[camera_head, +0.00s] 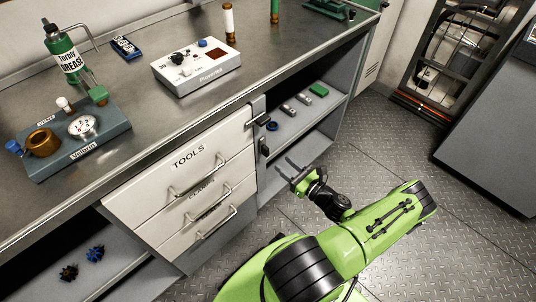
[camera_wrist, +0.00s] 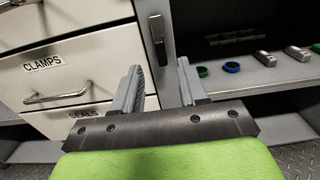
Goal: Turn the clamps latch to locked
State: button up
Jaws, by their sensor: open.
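The white drawer labelled CLAMPS (camera_wrist: 42,62) is on the left in the wrist view and looks closed. A dark upright latch handle (camera_wrist: 160,38) is on the grey post to its right. In the head view, this seems to be the lower latch (camera_head: 265,147), hanging upright below another latch (camera_head: 262,120) that sticks out more sideways. My gripper (camera_wrist: 160,68) is open, its two fingers spread and empty, pointing at the post just below the latch handle. In the head view my gripper (camera_head: 291,171) is in front of the shelf opening, right of the drawers.
The TOOLS drawer (camera_head: 187,157) tops the stack, and the SEALS drawer (camera_wrist: 84,114) is beneath CLAMPS. Green and blue rings (camera_wrist: 231,67) and metal parts lie on the shelf right of the post. The checkered floor (camera_head: 385,170) to the right is clear.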

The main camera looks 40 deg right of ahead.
aim_at(268, 151)
jog(key=w+b, duration=0.1)
jog(key=w, duration=0.7)
jog(key=shift+w+a+b, duration=0.1)
jog(key=shift+w+b, duration=0.15)
jog(key=shift+b, duration=0.1)
grip_shut()
